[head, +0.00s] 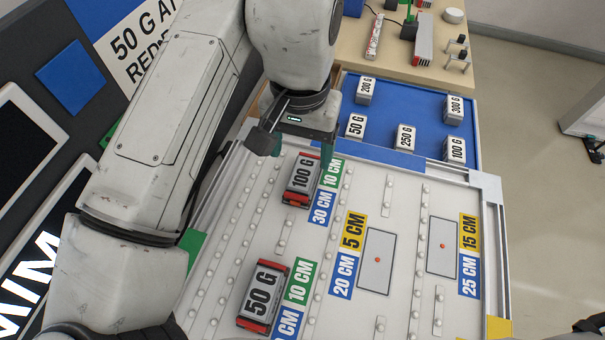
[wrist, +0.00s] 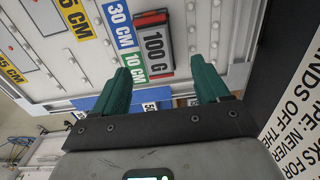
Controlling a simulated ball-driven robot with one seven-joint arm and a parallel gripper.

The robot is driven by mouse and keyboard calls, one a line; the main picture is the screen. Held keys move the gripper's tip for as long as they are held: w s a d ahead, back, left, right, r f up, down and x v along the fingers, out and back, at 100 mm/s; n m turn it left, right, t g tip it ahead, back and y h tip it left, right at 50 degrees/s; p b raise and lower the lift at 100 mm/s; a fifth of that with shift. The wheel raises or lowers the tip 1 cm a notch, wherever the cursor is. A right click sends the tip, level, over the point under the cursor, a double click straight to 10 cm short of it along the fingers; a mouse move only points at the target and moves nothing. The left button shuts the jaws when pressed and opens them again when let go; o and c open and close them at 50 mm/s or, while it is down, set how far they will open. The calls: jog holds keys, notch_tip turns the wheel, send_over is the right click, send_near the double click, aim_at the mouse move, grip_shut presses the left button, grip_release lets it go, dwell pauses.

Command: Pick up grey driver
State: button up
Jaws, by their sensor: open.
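No thing in view is clearly a grey driver. A long grey box with a red end (head: 424,42) lies on the wooden table at the top of the head view, but I cannot tell whether it is the driver. My gripper (head: 300,148) is open, with dark green fingers, above the far end of the white board. It also shows in the wrist view (wrist: 163,70), empty. A dark block with red ends marked 100 G (head: 301,180) lies beyond the fingertips; in the wrist view this block (wrist: 153,46) appears between and past them, not held.
The white board (head: 400,195) also bears a 50 G block (head: 263,296). Several small weights stand on a blue panel (head: 385,127) behind it. A red-and-white strip (head: 375,36) and a white round piece (head: 453,16) lie on the wooden table (head: 395,58). Floor is free at right.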

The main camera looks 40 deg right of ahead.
aim_at(303, 173)
jog(key=shift+s+f, duration=0.15)
jog(key=shift+f, duration=1.15)
jog(key=shift+s+f, duration=0.15)
jog(key=shift+f, duration=1.15)
jog(key=c, duration=1.2)
